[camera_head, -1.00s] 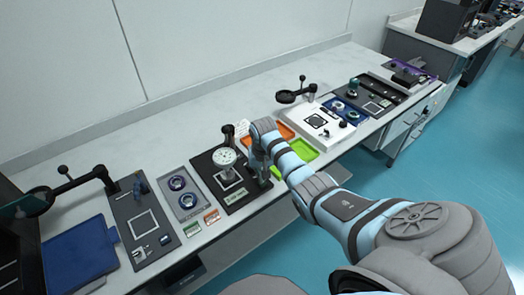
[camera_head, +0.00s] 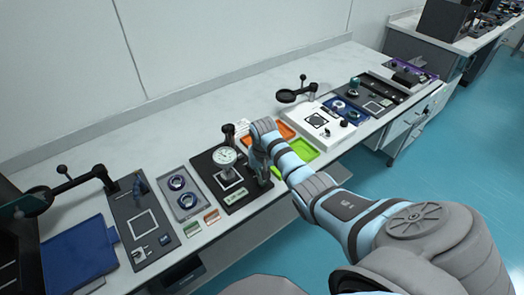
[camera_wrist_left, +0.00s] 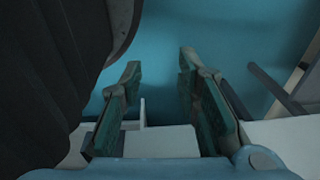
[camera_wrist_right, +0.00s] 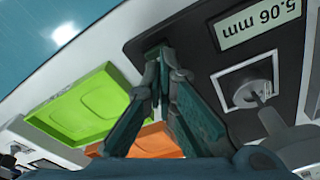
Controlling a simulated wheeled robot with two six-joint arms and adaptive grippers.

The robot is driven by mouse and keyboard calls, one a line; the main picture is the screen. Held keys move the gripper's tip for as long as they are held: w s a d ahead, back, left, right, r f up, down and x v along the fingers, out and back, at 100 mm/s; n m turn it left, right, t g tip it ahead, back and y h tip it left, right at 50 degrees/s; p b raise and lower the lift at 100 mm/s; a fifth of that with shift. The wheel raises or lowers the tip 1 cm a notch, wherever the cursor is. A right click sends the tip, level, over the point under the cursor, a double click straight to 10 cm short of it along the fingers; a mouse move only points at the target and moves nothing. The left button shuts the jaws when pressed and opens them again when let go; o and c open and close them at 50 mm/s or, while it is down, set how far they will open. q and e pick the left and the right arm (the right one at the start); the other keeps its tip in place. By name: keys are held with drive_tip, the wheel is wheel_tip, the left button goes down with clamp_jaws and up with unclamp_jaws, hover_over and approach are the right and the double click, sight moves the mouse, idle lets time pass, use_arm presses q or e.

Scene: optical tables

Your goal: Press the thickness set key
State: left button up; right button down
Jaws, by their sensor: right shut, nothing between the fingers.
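The thickness gauge is a black base plate (camera_head: 204,169) with a round white dial (camera_head: 224,156) on a stand and a small display (camera_head: 236,196). My right gripper (camera_head: 263,183) is over the right edge of this plate, pointing down. In the right wrist view its fingertips (camera_wrist_right: 162,58) are shut together, empty, close to the plate beside the display. The set key is not clearly visible; the fingertips may cover it. My left gripper (camera_wrist_left: 160,62) is open and empty.
An orange tray (camera_head: 285,129) and a green tray (camera_head: 309,151) lie just right of the gauge. A white device (camera_head: 335,144) stands farther right. The back of the table is clear.

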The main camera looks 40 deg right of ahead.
drive_tip(key=shift+f+b, duration=0.55)
drive_tip(key=shift+f, duration=0.3)
drive_tip(key=shift+r, duration=0.1)
idle(0.5)
wheel_tip(320, 180, up, 6)
drive_tip(key=p, duration=0.7)
drive_tip(key=shift+r, duration=0.95)
drive_tip(key=shift+s+f, duration=0.1)
